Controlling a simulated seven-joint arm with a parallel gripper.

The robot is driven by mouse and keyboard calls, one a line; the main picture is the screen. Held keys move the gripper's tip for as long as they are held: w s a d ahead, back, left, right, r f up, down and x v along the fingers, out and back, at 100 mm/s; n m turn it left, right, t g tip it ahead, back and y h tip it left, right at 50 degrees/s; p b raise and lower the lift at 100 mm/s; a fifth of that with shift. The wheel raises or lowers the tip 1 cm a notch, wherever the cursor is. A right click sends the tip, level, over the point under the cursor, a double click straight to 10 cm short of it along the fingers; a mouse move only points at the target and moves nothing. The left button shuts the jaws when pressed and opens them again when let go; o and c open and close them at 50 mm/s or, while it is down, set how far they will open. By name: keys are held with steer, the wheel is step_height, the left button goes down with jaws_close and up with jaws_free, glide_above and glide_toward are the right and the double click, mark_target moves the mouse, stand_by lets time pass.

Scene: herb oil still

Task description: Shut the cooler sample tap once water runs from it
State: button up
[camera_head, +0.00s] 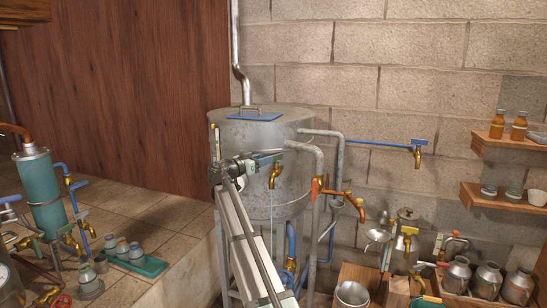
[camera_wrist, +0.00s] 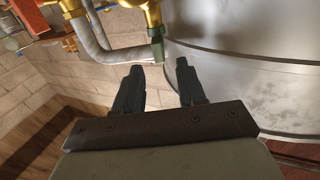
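The large grey metal cooler tank (camera_head: 225,135) stands against the block wall and fills the right of the wrist view (camera_wrist: 255,85). On its front is a brass tap (camera_head: 275,176) with a green lever (camera_head: 266,156). A faint thin pale line hangs below its spout; I cannot tell surely whether it is running water. My gripper (camera_head: 252,160) is at this tap from the left. In the wrist view my gripper (camera_wrist: 158,74) is open, with two dark fingers apart. The green lever's end (camera_wrist: 157,47) lies just beyond and between the fingertips, under the brass body (camera_wrist: 150,13).
An orange-handled brass tap (camera_head: 345,195) and grey pipes stand close on the right. A blue-handled tap (camera_head: 417,152) is on the wall. A metal bucket (camera_head: 352,294) and several milk cans (camera_head: 487,279) stand low right. A teal vessel (camera_head: 41,190) is at left.

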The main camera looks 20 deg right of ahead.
mark_target(276, 157)
steer(key=x, duration=0.6)
steer(key=shift+w+d, duration=0.1)
steer(key=shift+d, duration=0.1)
steer(key=shift+c, duration=0.5)
jaws_close()
